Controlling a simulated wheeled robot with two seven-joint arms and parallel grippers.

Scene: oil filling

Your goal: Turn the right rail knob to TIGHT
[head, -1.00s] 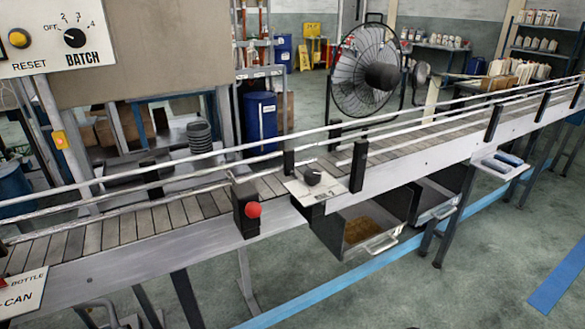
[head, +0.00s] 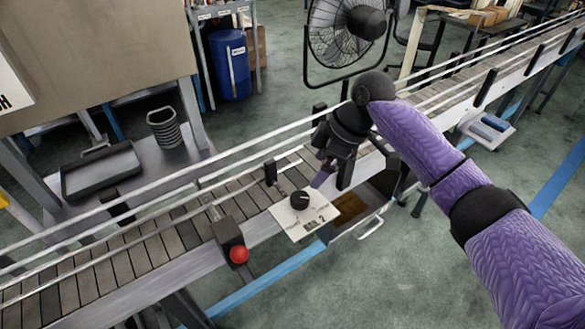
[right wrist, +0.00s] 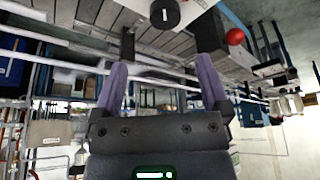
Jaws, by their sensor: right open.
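The rail knob (head: 300,200) is a round black knob with a white pointer mark, on a white plate at the conveyor's near edge. My left gripper is out of view.
A red button (head: 239,254) on a black box sits left of the knob plate. Black posts and metal guide rails line the conveyor (head: 160,225) close around my right gripper.

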